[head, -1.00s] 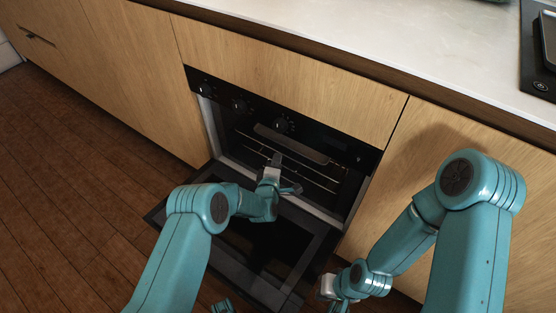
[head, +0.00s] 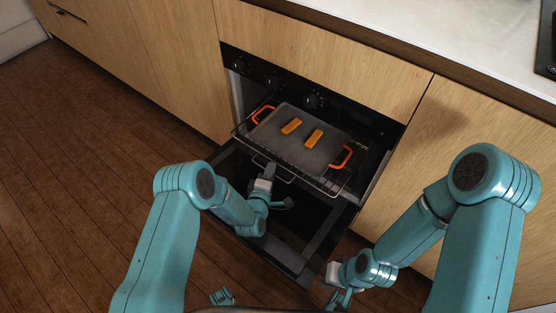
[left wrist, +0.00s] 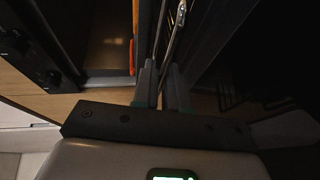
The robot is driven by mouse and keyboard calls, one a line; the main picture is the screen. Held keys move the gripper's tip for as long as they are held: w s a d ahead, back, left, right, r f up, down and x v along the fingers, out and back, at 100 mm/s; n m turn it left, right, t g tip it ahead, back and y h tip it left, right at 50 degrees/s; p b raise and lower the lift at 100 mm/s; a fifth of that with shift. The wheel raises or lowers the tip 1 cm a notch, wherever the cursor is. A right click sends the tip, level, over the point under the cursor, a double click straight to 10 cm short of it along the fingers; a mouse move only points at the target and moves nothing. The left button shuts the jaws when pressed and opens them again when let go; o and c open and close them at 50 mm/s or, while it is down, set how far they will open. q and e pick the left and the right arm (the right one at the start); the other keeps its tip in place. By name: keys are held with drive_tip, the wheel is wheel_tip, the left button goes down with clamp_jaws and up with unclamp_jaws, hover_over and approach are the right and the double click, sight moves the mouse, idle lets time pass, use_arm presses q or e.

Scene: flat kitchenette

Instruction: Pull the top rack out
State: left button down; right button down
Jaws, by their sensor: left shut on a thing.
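The top rack (head: 330,186), a dark wire rack, stands well out of the oven (head: 265,82), over the lowered door (head: 308,262). A grey tray (head: 285,138) with two orange handles lies on it, bearing two orange-brown pieces (head: 291,127) (head: 313,138). My left gripper (head: 268,176) is shut on the rack's front wire loop. In the left wrist view its fingers (left wrist: 168,85) close around a thin metal bar of the rack (left wrist: 175,35). My right gripper (head: 336,286) hangs low at the right, away from the rack; its jaw opening is unclear.
Wooden cabinet fronts (head: 180,75) flank the oven, with a pale counter (head: 400,35) above. The open door extends over the wooden floor (head: 80,160). The floor to the left is clear.

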use_arm(q)
drive_tip(key=s+a+p, duration=0.1)
drive_tip(key=s+a, duration=0.3)
drive_tip(key=s, duration=0.2)
drive_tip(key=shift+s+a+p, duration=0.2)
drive_tip(key=shift+s+p, duration=0.1)
drive_tip(key=c, duration=1.2)
unclamp_jaws()
drive_tip(key=shift+c, duration=0.2)
drive_tip(key=p+v, duration=0.2)
drive_tip(key=v, duration=1.4)
drive_tip(key=shift+s+r+p, duration=0.15)
drive_tip(key=shift+p, duration=0.15)
